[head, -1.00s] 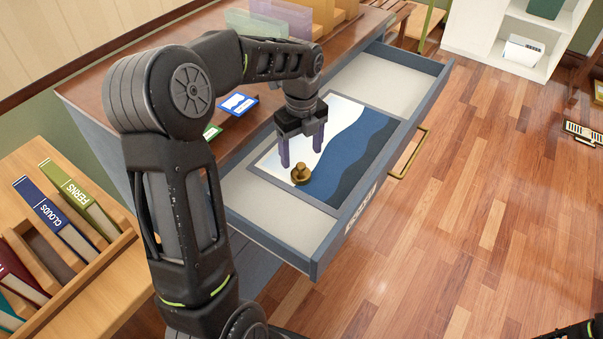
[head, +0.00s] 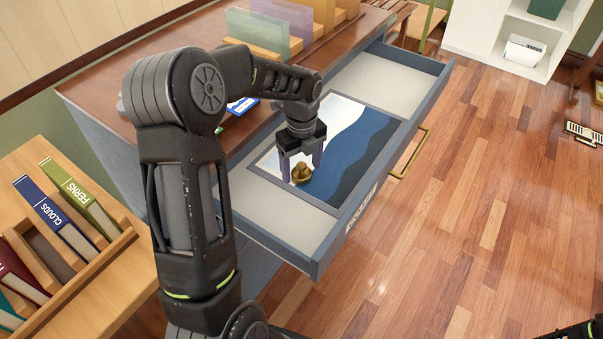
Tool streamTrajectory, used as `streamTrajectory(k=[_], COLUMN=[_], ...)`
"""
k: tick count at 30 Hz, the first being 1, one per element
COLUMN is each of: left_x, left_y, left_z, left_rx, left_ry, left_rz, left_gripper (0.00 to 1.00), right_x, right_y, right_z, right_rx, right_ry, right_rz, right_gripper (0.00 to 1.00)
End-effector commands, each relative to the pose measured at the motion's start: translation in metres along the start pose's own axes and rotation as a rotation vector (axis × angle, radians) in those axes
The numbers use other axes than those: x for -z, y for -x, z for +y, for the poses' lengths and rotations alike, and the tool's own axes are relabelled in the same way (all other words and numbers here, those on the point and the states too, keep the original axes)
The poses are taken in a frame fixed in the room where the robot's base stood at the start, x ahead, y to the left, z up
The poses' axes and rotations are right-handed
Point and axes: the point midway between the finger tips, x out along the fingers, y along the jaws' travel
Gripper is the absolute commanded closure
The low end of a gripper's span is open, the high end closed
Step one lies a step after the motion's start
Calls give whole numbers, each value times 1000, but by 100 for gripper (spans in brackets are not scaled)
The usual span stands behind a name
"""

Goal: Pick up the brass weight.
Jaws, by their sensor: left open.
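The brass weight (head: 302,174) is a small knobbed piece standing on a blue and white picture sheet (head: 358,158) in the open drawer (head: 276,207). My left gripper (head: 302,177) points down over the weight with its fingers apart, one on each side of it. The fingertips are down near the weight's height; I cannot tell whether they touch it. My right gripper is not clearly in view; only a dark part of that arm shows at the bottom right corner.
The drawer's grey walls and brass handle (head: 410,152) stand out from the wooden cabinet (head: 165,50). A book rack (head: 95,255) with several books is at the left. A white shelf (head: 490,30) stands at the back.

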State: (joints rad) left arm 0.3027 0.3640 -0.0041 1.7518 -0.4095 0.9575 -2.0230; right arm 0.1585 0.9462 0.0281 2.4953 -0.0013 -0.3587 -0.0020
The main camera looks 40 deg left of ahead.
Motion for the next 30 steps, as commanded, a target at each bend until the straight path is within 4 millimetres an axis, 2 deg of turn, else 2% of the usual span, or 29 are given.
streamTrajectory(k=[13, 30], left_x=[0, 0], left_y=[0, 0], left_z=[0, 0], left_rx=[0, 0], left_ry=[1, 1], left_rz=[0, 0], left_gripper=[28, 74], right_x=[0, 0], right_y=[0, 0], right_z=[0, 0], right_rx=[0, 0], right_ry=[0, 0], right_rz=[0, 0], right_gripper=[64, 64])
